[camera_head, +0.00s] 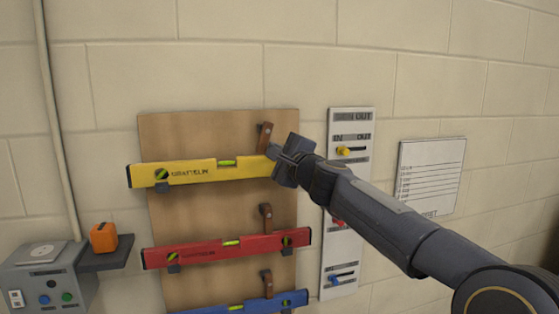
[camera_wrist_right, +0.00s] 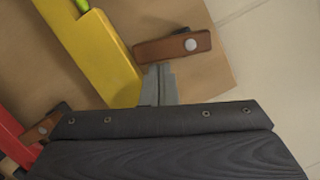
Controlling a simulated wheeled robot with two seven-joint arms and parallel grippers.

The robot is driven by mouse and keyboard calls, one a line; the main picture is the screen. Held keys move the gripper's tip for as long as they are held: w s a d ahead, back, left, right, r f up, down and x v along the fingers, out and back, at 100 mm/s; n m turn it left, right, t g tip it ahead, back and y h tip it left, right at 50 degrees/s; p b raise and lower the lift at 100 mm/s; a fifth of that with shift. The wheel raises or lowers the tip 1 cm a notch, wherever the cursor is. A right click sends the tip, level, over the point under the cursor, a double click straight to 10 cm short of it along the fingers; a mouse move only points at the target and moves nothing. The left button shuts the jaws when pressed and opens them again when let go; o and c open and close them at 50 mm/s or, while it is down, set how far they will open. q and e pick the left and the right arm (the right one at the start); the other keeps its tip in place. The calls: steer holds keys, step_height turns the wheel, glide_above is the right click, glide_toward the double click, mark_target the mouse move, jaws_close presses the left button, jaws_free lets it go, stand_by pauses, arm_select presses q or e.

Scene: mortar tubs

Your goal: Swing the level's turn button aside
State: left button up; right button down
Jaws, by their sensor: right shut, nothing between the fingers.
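The yellow level (camera_head: 205,171) hangs near the top of a brown board, its right end partly hidden by my right gripper (camera_head: 272,152). Its brown turn button (camera_head: 264,137) stands nearly upright at the level's upper edge, near the right end. In the right wrist view the button (camera_wrist_right: 165,48) shows a round screw head, and its left end meets the edge of the yellow level (camera_wrist_right: 95,50). My right gripper's fingers (camera_wrist_right: 159,78) are shut and empty, close beside the button and the level's end. I cannot tell whether they touch it. My left gripper is out of view.
A red level (camera_head: 210,250) and a blue level (camera_head: 250,304) hang below, with turn buttons (camera_head: 265,217) (camera_head: 266,280). A white in/out panel (camera_head: 346,120) is right of the board (camera_head: 200,130).

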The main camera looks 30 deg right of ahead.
mark_target(257, 148)
steer(key=a+m+b, duration=0.1)
steer(key=m+b, duration=0.1)
steer(key=a+m+h+b, duration=0.1)
steer(key=m+b, duration=0.1)
steer(key=m, duration=0.1)
steer(key=a+m+t+h+b, duration=0.1)
steer(key=m+b, duration=0.1)
steer(key=m, duration=0.1)
steer(key=shift+w+f+b, duration=0.25)
steer(key=shift+w+b, duration=0.1)
steer(key=shift+b, duration=0.05)
steer(key=m, duration=0.1)
steer(key=m+b, duration=0.1)
steer(key=m, duration=0.1)
steer(key=shift+w+a+r+m+h, duration=0.1)
steer(key=shift+a+r+m+h, duration=0.2)
steer(key=shift+a+h, duration=0.1)
steer(key=shift+a+r+m+h+b, duration=0.2)
steer(key=shift+m+h, duration=0.1)
steer(key=shift+m, duration=0.25)
steer(key=shift+a+r+m+h+b, duration=0.15)
steer(key=shift+m+h, duration=0.15)
steer(key=shift+m, duration=0.25)
steer(key=shift+w, duration=0.1)
steer(key=shift+a+r, duration=0.1)
steer(key=shift+r, duration=0.05)
